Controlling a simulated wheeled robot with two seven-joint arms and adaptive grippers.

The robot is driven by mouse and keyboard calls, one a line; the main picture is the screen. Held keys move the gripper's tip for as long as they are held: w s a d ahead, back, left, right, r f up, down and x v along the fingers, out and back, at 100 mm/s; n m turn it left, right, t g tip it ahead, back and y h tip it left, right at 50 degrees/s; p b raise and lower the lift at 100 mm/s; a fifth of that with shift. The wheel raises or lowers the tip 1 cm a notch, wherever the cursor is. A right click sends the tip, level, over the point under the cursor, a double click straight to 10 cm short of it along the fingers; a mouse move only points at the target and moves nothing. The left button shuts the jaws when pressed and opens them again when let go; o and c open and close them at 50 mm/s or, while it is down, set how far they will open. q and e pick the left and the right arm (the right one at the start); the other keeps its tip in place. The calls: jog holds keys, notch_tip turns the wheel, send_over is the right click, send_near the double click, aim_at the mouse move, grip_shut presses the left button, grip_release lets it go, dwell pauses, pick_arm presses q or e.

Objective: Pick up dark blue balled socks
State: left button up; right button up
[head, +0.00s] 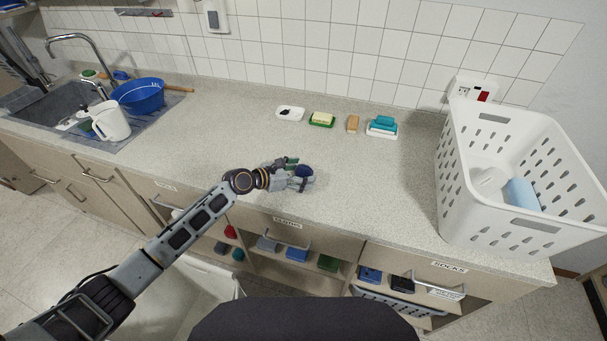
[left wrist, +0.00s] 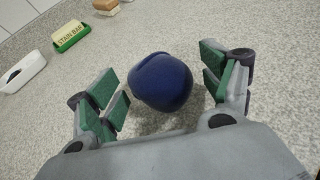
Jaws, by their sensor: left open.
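The dark blue balled socks (head: 304,171) lie on the speckled counter near its front edge. In the left wrist view the dark blue balled socks (left wrist: 161,82) sit between the two green-padded fingers, with a visible gap on each side. My left gripper (head: 296,172) is open around the socks and reaches in from the left, low over the counter. In the left wrist view my left gripper (left wrist: 165,88) has its fingers spread wide. The far side of the socks is hidden. My right gripper is not in view.
Behind the socks stand a white dish (head: 290,113), a green soap dish (head: 321,119), a tan block (head: 353,124) and a teal stack (head: 382,125). A white basket (head: 465,190) fills the right end. A sink and blue basin (head: 139,96) are left. Open cubbies (head: 300,262) lie below.

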aim_at(300, 170)
pick_arm(q)
jog(key=shift+c, duration=0.4)
jog(key=c, duration=1)
jog(key=shift+r, duration=0.1)
jog(key=shift+c, duration=0.2)
jog(key=shift+r+p, duration=0.5)
jog(key=shift+r, duration=4.45)
jog(key=shift+r, duration=0.1)
